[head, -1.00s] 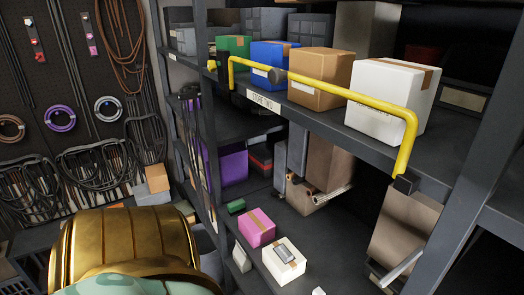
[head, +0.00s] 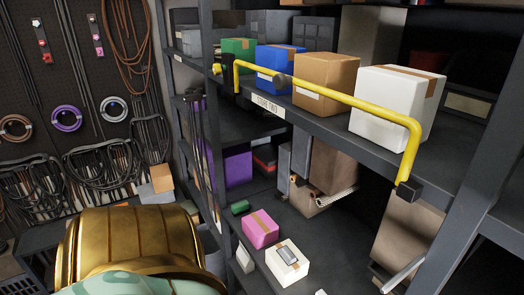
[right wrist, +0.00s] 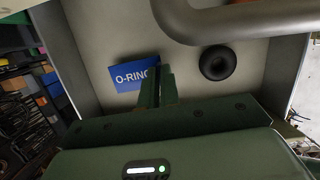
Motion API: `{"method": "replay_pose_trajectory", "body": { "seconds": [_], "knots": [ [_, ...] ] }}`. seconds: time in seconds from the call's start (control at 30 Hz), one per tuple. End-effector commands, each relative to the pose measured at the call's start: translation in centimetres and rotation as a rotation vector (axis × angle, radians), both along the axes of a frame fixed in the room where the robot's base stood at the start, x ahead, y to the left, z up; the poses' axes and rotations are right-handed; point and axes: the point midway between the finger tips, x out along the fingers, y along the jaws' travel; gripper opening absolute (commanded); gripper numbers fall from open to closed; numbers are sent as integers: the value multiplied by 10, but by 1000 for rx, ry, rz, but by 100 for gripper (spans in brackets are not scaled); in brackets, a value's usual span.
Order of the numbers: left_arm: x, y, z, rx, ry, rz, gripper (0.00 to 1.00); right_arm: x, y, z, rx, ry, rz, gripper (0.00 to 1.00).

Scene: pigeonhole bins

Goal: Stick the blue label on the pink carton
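The pink carton (head: 261,229), with a tan tape strip, stands on the lower shelf in the head view. The blue label (right wrist: 131,76), lettered "O-RING", shows in the right wrist view. My right gripper (right wrist: 161,84) has its dark green fingers close together at the label's right end, covering the end of the lettering; it appears shut on that end. The label is in front of a pale grey surface; the gap between them is hard to judge. The right gripper is not seen in the head view. My left gripper is in neither view.
A white carton (head: 287,261) with a grey patch stands close to the pink one. A yellow rail (head: 330,97) runs along the upper shelf, before several cartons.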

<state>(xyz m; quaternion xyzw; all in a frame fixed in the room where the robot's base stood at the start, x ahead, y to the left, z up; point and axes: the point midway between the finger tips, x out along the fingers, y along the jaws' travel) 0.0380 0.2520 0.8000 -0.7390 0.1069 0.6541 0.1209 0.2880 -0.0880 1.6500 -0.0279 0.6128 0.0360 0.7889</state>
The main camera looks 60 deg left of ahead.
Motion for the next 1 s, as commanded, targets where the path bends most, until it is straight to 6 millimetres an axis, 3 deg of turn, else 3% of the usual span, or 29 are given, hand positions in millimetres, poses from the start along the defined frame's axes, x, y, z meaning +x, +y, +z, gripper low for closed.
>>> {"method": "replay_pose_trajectory", "body": {
  "seconds": [1.0],
  "knots": [
    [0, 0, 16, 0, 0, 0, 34, 0, -6, 21, 0, 0, 0, 0]
  ]
}}
